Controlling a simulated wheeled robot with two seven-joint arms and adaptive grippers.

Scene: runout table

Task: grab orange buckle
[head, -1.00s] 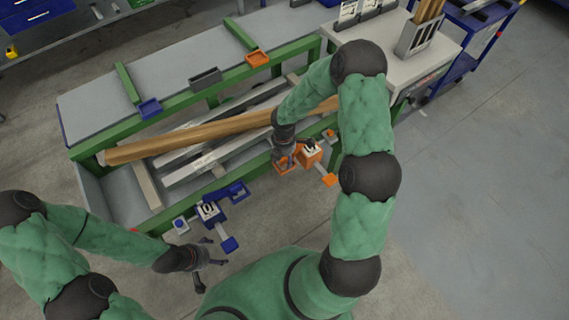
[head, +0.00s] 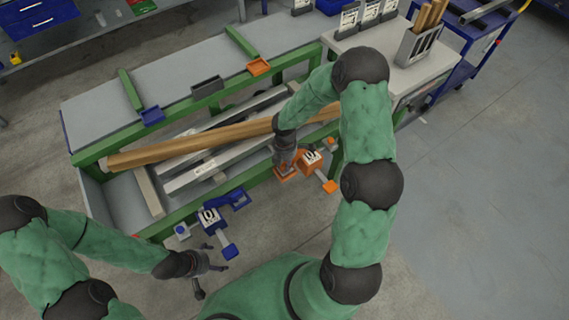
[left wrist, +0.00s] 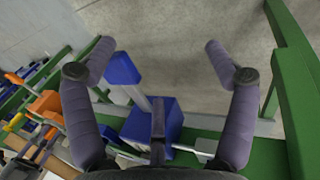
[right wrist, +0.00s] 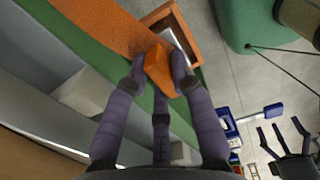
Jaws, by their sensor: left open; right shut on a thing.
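The orange buckle (right wrist: 158,68) is between the fingertips of my right gripper (right wrist: 155,75), which is shut on it, with an orange strap (right wrist: 105,25) running beside it. In the head view, my right gripper (head: 286,166) is at the orange buckle (head: 285,174), at the front of the green-framed table, beside an orange unit with a white label (head: 310,158). My left gripper (head: 212,260) is open and empty, just in front of a blue unit (head: 210,215). In the left wrist view, the blue unit (left wrist: 165,120) lies beneath the open left gripper (left wrist: 158,60).
A long wooden beam (head: 200,143) and grey metal bars (head: 215,165) lie on the green-framed table (head: 95,150). A blue block (head: 152,114) and an orange block (head: 258,67) sit on its rail. The floor at right is clear.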

